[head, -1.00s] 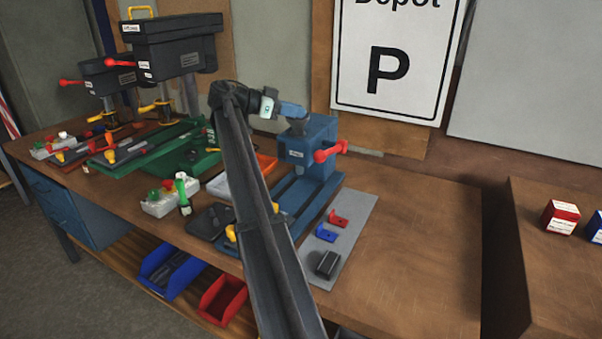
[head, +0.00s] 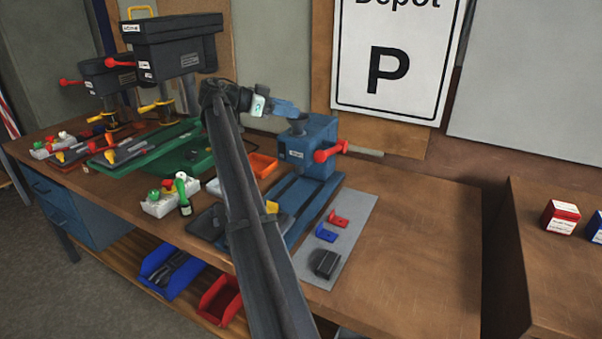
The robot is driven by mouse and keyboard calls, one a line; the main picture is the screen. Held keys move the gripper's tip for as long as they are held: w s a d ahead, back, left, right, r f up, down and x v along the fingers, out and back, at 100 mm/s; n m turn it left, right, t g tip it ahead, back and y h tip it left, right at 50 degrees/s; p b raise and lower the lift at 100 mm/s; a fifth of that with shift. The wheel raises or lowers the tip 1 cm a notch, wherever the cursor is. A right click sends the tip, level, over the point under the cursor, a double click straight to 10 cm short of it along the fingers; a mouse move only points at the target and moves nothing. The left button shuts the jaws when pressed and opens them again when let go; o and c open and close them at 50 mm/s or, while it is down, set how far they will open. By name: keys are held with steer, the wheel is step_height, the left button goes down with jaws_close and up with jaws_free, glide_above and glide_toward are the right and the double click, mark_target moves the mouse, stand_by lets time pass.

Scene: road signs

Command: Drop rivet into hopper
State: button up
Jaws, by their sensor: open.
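My gripper (head: 291,110) is at the end of my arm, just above and left of the top of a blue machine (head: 310,150) with a red handle. Its fingers are small in this view; it is open. A small dark opening or fitting (head: 298,126) shows on top of the machine just under the gripper; I cannot tell whether this is the hopper. No rivet can be made out. My arm hides part of the bench left of the machine.
A grey mat (head: 345,225) holds a red bracket (head: 338,219), a blue bracket (head: 326,233) and a dark block (head: 327,262). An orange tray (head: 263,165) lies left of the machine. Dark drill presses (head: 170,45) stand at the back left. The bench's right part is clear.

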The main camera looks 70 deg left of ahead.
steer(key=v, duration=1.1)
steer(key=shift+s, duration=0.25)
steer(key=shift+w+r, duration=0.15)
